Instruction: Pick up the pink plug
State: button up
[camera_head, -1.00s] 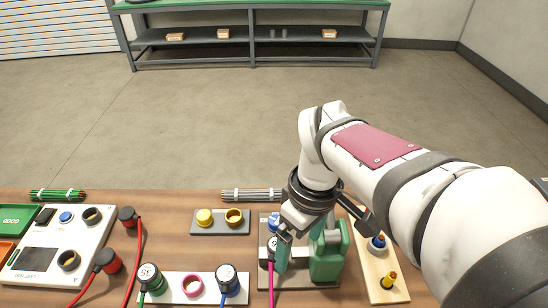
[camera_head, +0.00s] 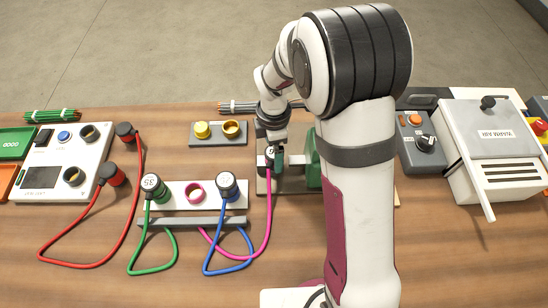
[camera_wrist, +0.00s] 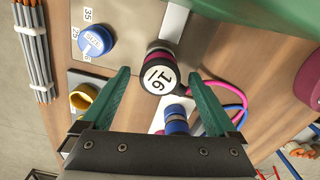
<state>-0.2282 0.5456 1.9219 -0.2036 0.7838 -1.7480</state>
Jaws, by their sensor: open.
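The pink plug (camera_wrist: 158,78) has a dark body, a white cap marked 16 and a pink band. It is seated on a grey plate, and a pink cable (camera_head: 268,225) runs from it. In the head view the plug (camera_head: 268,155) is partly covered by my gripper (camera_head: 275,155), which comes down from above. In the wrist view my gripper (camera_wrist: 160,77) is open, with one green finger on each side of the plug cap. Gaps show between cap and fingers. How deep the plug sits between them is unclear.
A green block (camera_head: 314,165) stands close right of the plug. A blue knob (camera_wrist: 96,42) is on the same plate. Blue (camera_head: 228,185) and green (camera_head: 151,187) cabled plugs and a pink ring (camera_head: 195,193) sit on a white strip at left. A grey bar (camera_head: 190,222) lies in front.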

jog(key=shift+f, duration=0.6)
grip_shut()
jog(key=shift+r, duration=0.15)
notch_tip(320, 180, up, 10)
jog(key=shift+f, duration=0.1)
